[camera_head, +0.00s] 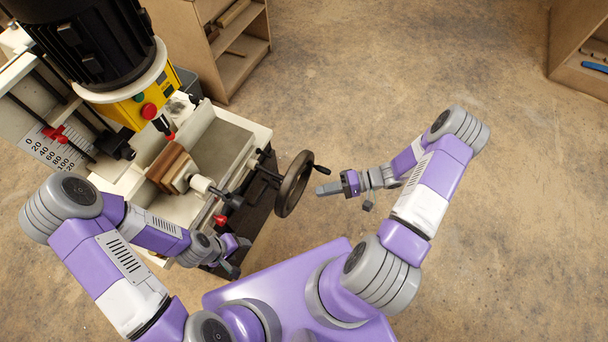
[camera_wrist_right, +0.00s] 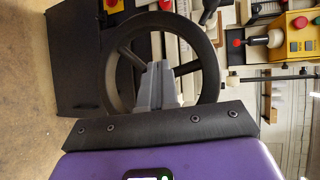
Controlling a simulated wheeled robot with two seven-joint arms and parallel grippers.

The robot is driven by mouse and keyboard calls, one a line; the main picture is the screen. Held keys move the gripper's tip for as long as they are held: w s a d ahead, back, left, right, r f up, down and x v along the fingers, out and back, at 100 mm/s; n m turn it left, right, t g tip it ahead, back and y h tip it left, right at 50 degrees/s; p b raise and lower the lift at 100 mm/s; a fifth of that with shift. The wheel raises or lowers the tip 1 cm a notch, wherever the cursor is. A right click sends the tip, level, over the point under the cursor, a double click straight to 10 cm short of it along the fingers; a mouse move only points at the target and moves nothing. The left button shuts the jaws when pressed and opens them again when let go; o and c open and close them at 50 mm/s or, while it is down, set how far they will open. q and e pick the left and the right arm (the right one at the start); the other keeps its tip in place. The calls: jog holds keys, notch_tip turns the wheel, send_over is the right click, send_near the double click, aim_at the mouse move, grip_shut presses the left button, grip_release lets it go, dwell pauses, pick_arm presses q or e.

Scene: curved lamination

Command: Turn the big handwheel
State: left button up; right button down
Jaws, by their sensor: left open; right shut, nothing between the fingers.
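The big handwheel (camera_head: 294,184) is a dark spoked ring on the right side of the machine, with a small crank handle (camera_head: 322,170) sticking out to the right. In the right wrist view the handwheel (camera_wrist_right: 113,75) fills the middle, seen face on. My right gripper (camera_head: 320,190) is shut and empty, just right of the wheel's rim with a small gap. In its own wrist view the closed fingers (camera_wrist_right: 155,85) appear in front of the wheel's opening; contact cannot be told. My left gripper (camera_head: 240,255) is open, low in front of the machine and left of the wheel.
The machine has a black motor (camera_head: 95,40), a yellow control box (camera_head: 135,105) and a vise holding a brown wooden block (camera_head: 172,167). A wooden shelf (camera_head: 235,60) stands behind it and another cabinet (camera_head: 580,55) at the far right. The floor right of the wheel is clear.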

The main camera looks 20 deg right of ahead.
jog(key=w+d+r+t, duration=0.2)
jog(key=d+t, duration=0.2)
jog(key=d, duration=0.1)
jog(key=r+b+x, duration=0.1)
jog(key=x, duration=0.9)
jog(key=shift+a+y, duration=0.2)
jog(key=shift+y, duration=0.2)
jog(key=shift+f, duration=0.15)
jog(key=shift+s+a, duration=0.35)
jog(key=shift+a, duration=0.25)
